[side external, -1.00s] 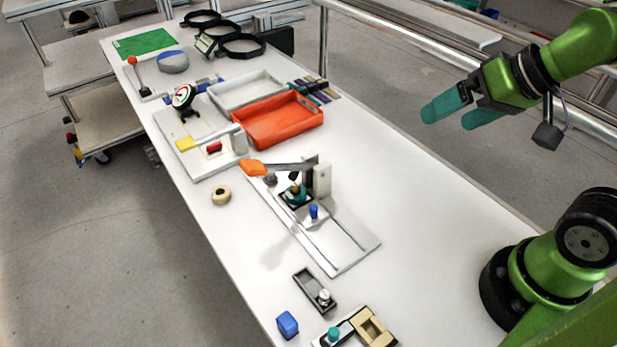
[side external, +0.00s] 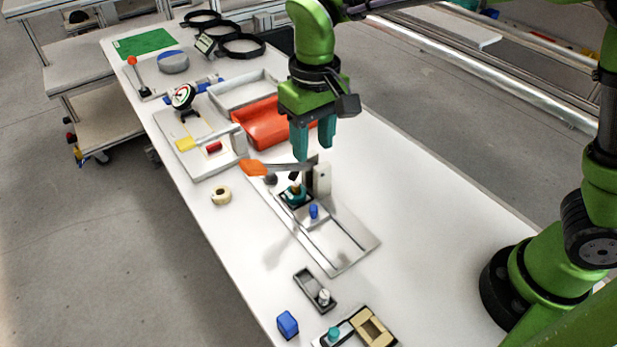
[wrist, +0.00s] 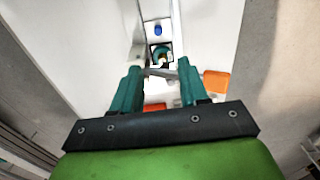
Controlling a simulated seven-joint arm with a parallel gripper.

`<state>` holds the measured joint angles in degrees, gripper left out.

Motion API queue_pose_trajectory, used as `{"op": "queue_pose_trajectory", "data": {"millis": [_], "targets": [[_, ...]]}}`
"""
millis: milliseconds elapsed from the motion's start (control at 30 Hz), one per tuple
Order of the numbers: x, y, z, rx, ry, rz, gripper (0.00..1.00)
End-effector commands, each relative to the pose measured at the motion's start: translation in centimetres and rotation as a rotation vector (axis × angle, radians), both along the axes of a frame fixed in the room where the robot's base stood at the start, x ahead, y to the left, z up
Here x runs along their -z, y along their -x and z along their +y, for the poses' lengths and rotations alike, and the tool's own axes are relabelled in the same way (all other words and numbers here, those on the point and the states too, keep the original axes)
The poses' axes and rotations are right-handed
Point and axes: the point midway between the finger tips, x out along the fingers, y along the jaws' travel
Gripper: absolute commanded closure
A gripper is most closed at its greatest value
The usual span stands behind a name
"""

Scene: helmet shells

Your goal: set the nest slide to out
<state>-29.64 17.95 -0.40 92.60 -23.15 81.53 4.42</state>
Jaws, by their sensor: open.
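The nest slide (side external: 321,217) is a pale plate with an upright blue knob (side external: 314,211), on a long railed base plate (side external: 345,262). Its dark nest (side external: 296,196) holds a teal piece and sits under the press lever with an orange handle (side external: 254,168), at the far end of the rails. The rails towards the near end are bare. In the wrist view the blue knob (wrist: 158,29) shows beyond the nest (wrist: 160,56). My gripper (side external: 313,152) is open and empty, pointing down above the press, apart from the knob; it also shows in the wrist view (wrist: 158,70).
The press post (side external: 322,178) stands beside the nest. An orange tray (side external: 262,125) and a white tray (side external: 242,90) lie behind. A tape ring (side external: 221,195), a blue block (side external: 287,324) and a small dark fixture (side external: 312,289) sit along the left edge. The table's right side is clear.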

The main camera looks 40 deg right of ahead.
Motion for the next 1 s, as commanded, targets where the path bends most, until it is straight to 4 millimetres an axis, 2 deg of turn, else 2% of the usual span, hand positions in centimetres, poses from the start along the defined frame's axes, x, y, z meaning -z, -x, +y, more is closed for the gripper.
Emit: {"op": "queue_pose_trajectory", "data": {"millis": [67,267,700,833,1000], "targets": [[-0.6,-0.1,-0.2,0.018,0.005,0.001,0.56],[1.6,0.2,-0.3,0.026,0.009,0.014,0.56],[11.2,0.3,-0.4,0.026,0.008,0.013,0.56],[13.5,0.2,-0.3,0.026,0.008,0.012,0.56],[15.5,0.2,-0.3,0.026,0.006,0.009,0.56]]}}
